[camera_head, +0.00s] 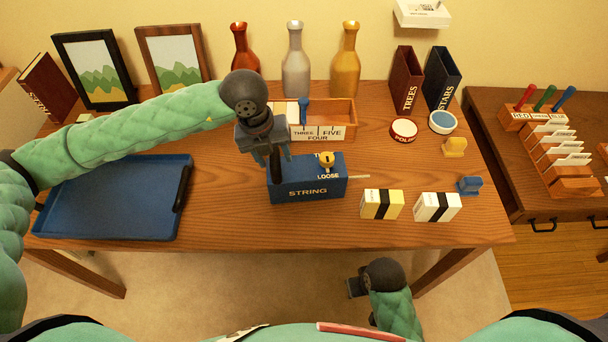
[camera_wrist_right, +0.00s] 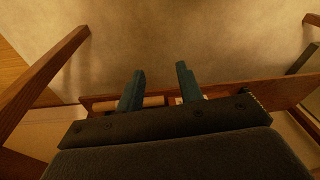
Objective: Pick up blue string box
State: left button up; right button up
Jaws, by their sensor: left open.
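The blue string box (camera_head: 309,191), marked STRING and LOOSE, sits upright on the desk near the front middle. It has a yellow knob on top and a pale stick at its right side. My left gripper (camera_head: 275,162) points down at the left end of the box, with its jaws open. Its dark fingers cover part of that end, and I cannot tell whether they touch it. My right gripper (camera_head: 356,287) is low in front of the desk, away from the box. In the right wrist view its two fingers (camera_wrist_right: 160,85) stand apart with nothing between them.
A blue tray (camera_head: 110,198) lies left of the box. A wooden divider box (camera_head: 343,113) stands just behind it. Yellow (camera_head: 381,204) and white (camera_head: 437,207) banded boxes are to its right. Bottles (camera_head: 296,66) stand at the back. A side table (camera_head: 490,130) is at right.

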pick_arm(q)
jog(key=shift+c, duration=0.2)
grip_shut()
